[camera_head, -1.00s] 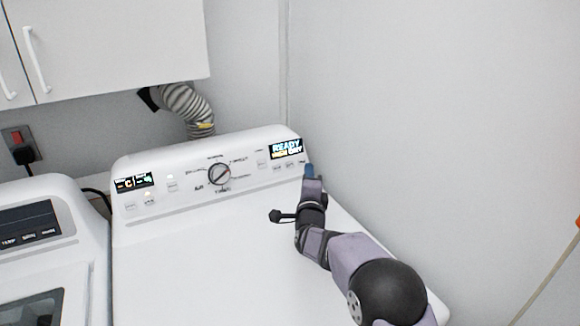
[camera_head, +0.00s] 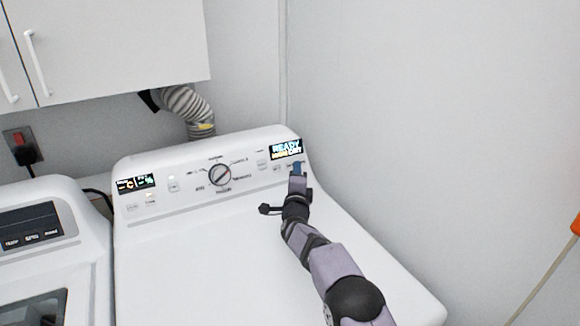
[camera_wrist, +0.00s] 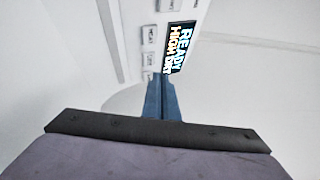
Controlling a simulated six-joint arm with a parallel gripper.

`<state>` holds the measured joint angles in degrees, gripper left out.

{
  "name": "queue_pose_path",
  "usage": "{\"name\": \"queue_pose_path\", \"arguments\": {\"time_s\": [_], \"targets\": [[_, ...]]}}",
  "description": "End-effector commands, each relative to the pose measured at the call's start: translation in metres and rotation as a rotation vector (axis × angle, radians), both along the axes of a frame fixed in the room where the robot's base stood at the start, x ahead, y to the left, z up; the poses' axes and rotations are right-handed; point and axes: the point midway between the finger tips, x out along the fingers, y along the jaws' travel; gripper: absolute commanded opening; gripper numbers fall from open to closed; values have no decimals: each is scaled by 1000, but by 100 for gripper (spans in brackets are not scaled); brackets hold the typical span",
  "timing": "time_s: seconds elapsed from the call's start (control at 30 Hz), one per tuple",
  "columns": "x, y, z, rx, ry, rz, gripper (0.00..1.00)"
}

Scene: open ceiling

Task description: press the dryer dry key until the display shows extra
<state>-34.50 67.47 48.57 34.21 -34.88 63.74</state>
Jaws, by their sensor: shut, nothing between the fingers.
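The white dryer (camera_head: 240,240) has a sloped control panel with a round dial (camera_head: 220,174). The right display (camera_head: 286,149) reads READY, with a smaller second line that looks like HIGH and a blurred word. It also shows in the wrist view (camera_wrist: 180,47). Small keys (camera_head: 264,166) sit below and left of this display; their labels are too small to read. The same keys stand in a row in the wrist view (camera_wrist: 148,59). My gripper (camera_head: 297,168) is shut and empty, its blue fingertips (camera_wrist: 160,84) close to the rightmost key; contact cannot be told.
A left display (camera_head: 135,183) and more keys are at the panel's left end. A second white appliance (camera_head: 75,260) stands at left. A cabinet (camera_head: 110,45) hangs above, with a ribbed hose (camera_head: 188,107) behind the dryer. A bare wall (camera_head: 430,130) is at right.

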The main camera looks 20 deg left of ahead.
Motion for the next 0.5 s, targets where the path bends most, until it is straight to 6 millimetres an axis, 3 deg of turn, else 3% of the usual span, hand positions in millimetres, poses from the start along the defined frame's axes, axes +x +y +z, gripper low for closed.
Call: {"name": "queue_pose_path", "arguments": {"time_s": [0.5], "targets": [[7,9,-4,2,0,4,0]]}}
